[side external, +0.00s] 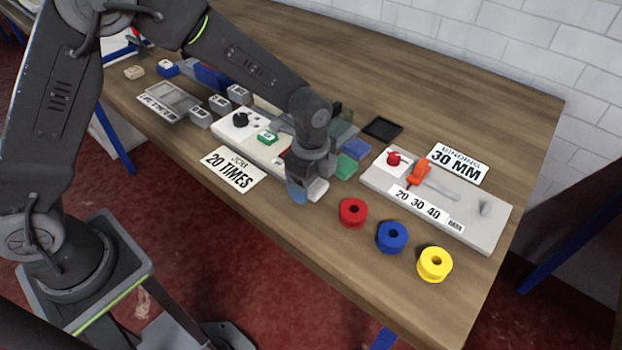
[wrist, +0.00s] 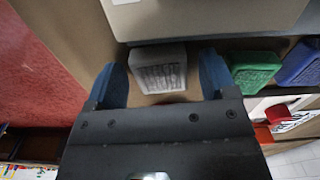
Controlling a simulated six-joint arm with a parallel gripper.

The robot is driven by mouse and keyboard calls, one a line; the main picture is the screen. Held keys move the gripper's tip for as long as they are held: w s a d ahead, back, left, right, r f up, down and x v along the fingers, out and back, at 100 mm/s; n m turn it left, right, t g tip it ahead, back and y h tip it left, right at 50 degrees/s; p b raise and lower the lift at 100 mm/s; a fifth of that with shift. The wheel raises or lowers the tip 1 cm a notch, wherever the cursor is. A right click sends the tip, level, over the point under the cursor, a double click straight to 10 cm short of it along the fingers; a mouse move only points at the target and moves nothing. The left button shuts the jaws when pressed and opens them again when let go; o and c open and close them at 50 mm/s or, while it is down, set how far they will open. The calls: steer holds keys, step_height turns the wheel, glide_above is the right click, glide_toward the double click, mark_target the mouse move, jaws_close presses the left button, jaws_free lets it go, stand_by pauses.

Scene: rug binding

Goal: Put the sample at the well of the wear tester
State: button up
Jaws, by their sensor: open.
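The sample looks to be a light grey block (wrist: 158,70) with raised lettering. It lies between the blue fingers of my open gripper (wrist: 163,80), with a gap at the sides; I cannot tell whether either finger touches it. In the side view my gripper (side external: 304,188) is low over the table's front, with a pale block (side external: 318,189) beside its blue finger. The wear tester (side external: 229,130) is a pale plate with a black knob (side external: 240,119) and a green button block (side external: 267,138), left of my gripper. Its well is hidden or not distinguishable behind my arm.
A green block (wrist: 254,70) and a blue block (wrist: 300,62) lie right of the sample in the wrist view. Red (side external: 353,213), blue (side external: 391,237) and yellow (side external: 435,264) spools stand to the right. A binding board (side external: 480,222) is behind them.

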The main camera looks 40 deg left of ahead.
step_height(320, 180, up, 14)
steer(key=shift+a, duration=0.25)
stand_by(0.3)
steer(key=s+a+r+n+t, duration=0.2)
steer(key=s+a+r+n, duration=0.5)
steer(key=s+r, duration=0.1)
steer(key=s+a+n+t, duration=0.3)
steer(key=s+n, duration=0.6)
steer(key=s, duration=0.3)
steer(key=shift+a+t, duration=0.3)
steer(key=shift+a, duration=0.55)
steer(key=shift+o, duration=0.5)
steer(key=shift+s+a+f+n, duration=0.1)
steer(key=shift+s+f+n, duration=0.2)
steer(key=shift+n, duration=0.2)
